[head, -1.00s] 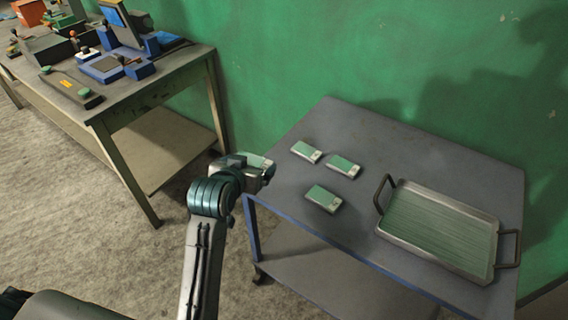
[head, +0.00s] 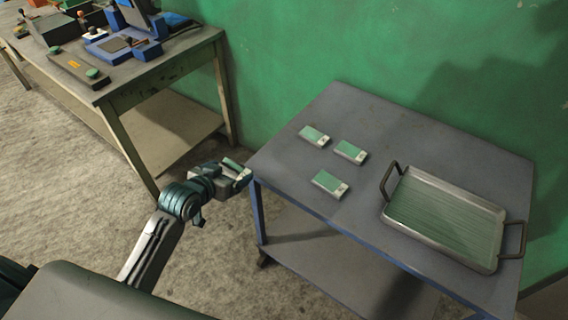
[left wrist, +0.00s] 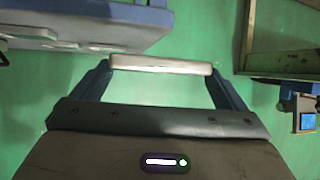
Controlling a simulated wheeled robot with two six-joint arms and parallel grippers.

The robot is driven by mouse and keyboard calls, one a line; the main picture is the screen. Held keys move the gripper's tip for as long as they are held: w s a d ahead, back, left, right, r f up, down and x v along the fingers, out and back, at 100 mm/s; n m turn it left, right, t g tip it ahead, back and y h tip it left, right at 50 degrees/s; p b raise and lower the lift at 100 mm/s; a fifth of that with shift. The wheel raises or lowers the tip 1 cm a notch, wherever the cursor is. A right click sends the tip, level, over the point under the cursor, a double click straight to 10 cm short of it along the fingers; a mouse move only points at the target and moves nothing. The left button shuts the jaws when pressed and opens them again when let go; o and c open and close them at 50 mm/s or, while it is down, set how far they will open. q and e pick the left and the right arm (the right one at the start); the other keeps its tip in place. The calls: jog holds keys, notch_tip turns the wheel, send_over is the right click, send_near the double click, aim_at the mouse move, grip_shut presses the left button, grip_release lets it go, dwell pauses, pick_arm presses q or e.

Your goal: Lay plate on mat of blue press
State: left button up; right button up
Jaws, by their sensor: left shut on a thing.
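My left gripper (head: 238,176) is shut on a small green-and-white plate (head: 232,166), held in the air just left of the cart's near left corner. In the left wrist view the plate (left wrist: 160,65) shows edge-on as a pale bar between the two fingers. The blue press (head: 138,20) stands on the workbench at the upper left, with a dark mat (head: 113,44) on its base. The mat looks bare, though it is small in view. The held plate is well apart from the press. My right gripper is not in view.
The grey cart (head: 375,125) bears three similar plates (head: 330,183) and a metal tray (head: 448,216) with dark handles. On the workbench (head: 190,52), a dark box with green buttons (head: 78,68) lies near the press. Open floor lies between workbench and cart. A green wall stands behind.

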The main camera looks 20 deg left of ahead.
pick_arm(q)
jog(key=shift+w+r, duration=0.1)
jog(key=shift+r, duration=0.05)
jog(key=shift+w+d, duration=0.2)
jog(key=shift+d, duration=0.1)
jog(key=p, duration=0.4)
send_over(281, 168)
jog(key=s+a, duration=0.1)
jog(key=shift+f, duration=0.65)
jog(key=shift+w+d+f+p, duration=0.25)
jog(key=shift+d+f+p, duration=0.1)
jog(key=shift+f, duration=0.2)
jog(key=shift+w+d+f+p, duration=0.2)
jog(key=shift+f+p, duration=0.15)
jog(key=shift+f, duration=0.7)
jog(key=shift+a, duration=0.1)
jog(key=shift+f, duration=0.2)
jog(key=o, duration=1.1)
jog(key=shift+s+f, duration=0.1)
